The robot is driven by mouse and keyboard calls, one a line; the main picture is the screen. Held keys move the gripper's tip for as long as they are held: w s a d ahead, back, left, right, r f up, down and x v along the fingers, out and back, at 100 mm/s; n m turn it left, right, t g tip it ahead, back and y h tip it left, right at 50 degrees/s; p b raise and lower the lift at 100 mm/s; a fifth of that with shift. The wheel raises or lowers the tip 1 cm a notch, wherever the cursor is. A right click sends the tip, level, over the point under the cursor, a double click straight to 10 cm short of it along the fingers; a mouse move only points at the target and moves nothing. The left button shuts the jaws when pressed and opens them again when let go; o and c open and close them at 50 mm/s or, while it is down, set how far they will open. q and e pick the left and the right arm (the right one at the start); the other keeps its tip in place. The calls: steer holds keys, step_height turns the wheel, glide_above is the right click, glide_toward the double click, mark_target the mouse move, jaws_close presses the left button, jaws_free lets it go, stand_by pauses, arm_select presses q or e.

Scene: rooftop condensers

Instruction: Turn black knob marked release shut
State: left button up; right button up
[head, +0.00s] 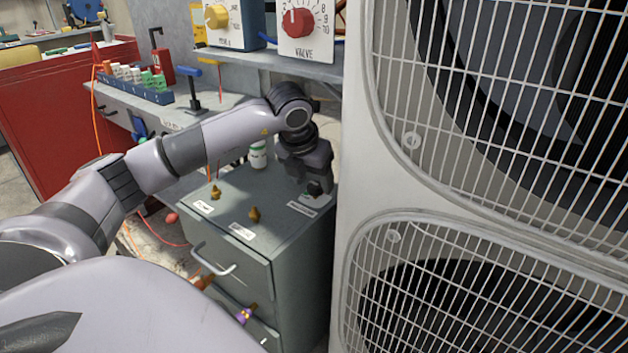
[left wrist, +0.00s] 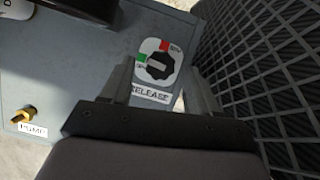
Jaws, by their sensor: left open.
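The black knob (left wrist: 157,66) marked RELEASE sits on a white plate with a red mark and a green mark, on top of the grey cabinet (head: 262,206). Its label (left wrist: 150,93) lies just below it in the left wrist view. The knob also shows in the head view (head: 314,188), partly covered by my gripper. My left gripper (head: 308,185) points down over the knob. It is open, with one finger on each side of the knob in the left wrist view (left wrist: 158,85). I cannot tell whether the fingers touch it. My right gripper is not in view.
Two brass fittings (head: 254,214) with labels stand on the cabinet top, one labelled PUMP (left wrist: 24,114). A white bottle (head: 258,155) stands behind. The large condenser unit (head: 354,180) with wire grilles rises close on the right. A shelf with yellow and red dials (head: 297,22) is above.

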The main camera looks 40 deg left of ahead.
arm_select(q)
steer(key=shift+w+f, duration=0.25)
steer(key=shift+f, duration=0.05)
steer(key=shift+w+a+f, duration=0.1)
steer(key=shift+f, duration=0.2)
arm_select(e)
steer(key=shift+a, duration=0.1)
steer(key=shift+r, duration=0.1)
arm_select(q)
steer(key=shift+c, duration=0.8)
steer(key=c, duration=0.9)
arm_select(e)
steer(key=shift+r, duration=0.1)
